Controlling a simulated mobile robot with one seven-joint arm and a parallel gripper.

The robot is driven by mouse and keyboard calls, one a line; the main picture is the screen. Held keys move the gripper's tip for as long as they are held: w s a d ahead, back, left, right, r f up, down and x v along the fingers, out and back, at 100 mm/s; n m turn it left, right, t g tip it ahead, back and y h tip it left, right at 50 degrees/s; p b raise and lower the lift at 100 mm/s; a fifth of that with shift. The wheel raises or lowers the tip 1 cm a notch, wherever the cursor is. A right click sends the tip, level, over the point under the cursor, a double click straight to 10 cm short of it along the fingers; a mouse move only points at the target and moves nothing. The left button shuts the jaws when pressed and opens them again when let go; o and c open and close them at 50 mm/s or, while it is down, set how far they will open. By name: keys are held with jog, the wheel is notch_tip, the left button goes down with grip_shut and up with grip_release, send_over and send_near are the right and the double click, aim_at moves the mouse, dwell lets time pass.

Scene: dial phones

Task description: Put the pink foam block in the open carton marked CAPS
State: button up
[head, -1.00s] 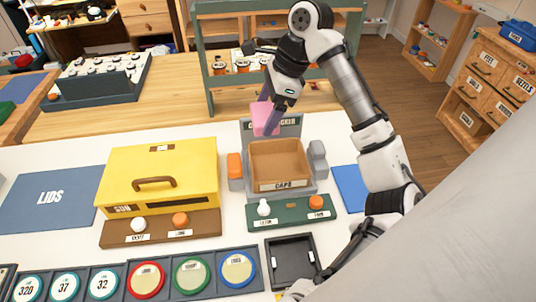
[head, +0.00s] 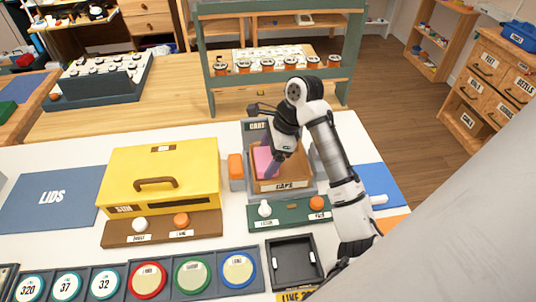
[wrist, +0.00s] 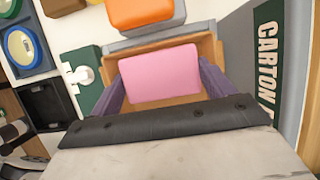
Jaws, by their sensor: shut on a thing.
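The pink foam block (head: 263,161) is between the fingers of my gripper (head: 272,163), inside or just over the opening of the open carton marked CAPS (head: 285,187). In the wrist view the pink block (wrist: 160,74) has a purple finger at each side, and my gripper (wrist: 163,88) is shut on it. The brown walls of the carton (wrist: 207,46) show around the block. I cannot tell whether the block touches the carton floor. My gripper hides part of the carton in the head view.
The carton sits in a grey holder with an orange pad (head: 236,166) at its left. A green panel (head: 290,215) with a white knob and an orange button is in front. A yellow box (head: 160,165) stands to the left, and a black tray (head: 292,262) lies nearer.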

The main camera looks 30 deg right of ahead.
jog(key=shift+f, duration=0.5)
jog(key=shift+f, duration=0.1)
jog(key=o, duration=0.7)
jog(key=shift+c, duration=0.2)
jog(key=shift+r, duration=0.55)
jog(key=v, duration=1.2)
jog(key=shift+b, duration=0.4)
jog(key=shift+r, duration=0.15)
